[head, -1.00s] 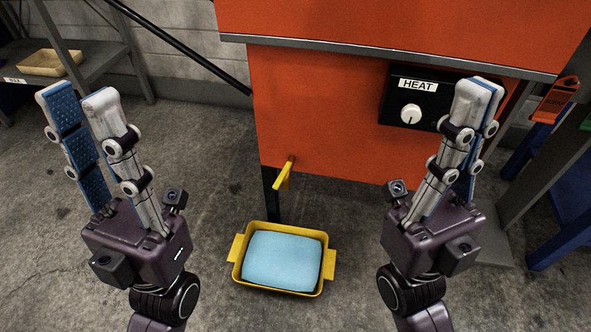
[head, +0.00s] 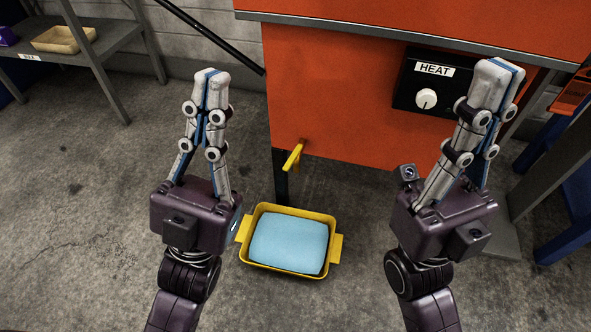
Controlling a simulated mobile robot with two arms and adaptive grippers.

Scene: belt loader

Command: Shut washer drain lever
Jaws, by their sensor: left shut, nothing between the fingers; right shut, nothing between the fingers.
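The yellow drain lever (head: 294,157) sticks out from the lower left part of the orange washer (head: 330,95). Its handle points toward me and slightly down, above the yellow tray. My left gripper (head: 211,76) is shut and empty, to the left of the lever and apart from it. My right gripper (head: 499,72) is shut and empty, to the right of the lever, in front of the washer's right side. Neither gripper touches the lever.
A yellow tray (head: 247,230) holding light blue liquid or a pad stands on the floor below the lever. A black HEAT panel with a white knob (head: 426,98) is on the washer front. A grey shelf (head: 95,52) stands at the upper left. Floor at the left is clear.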

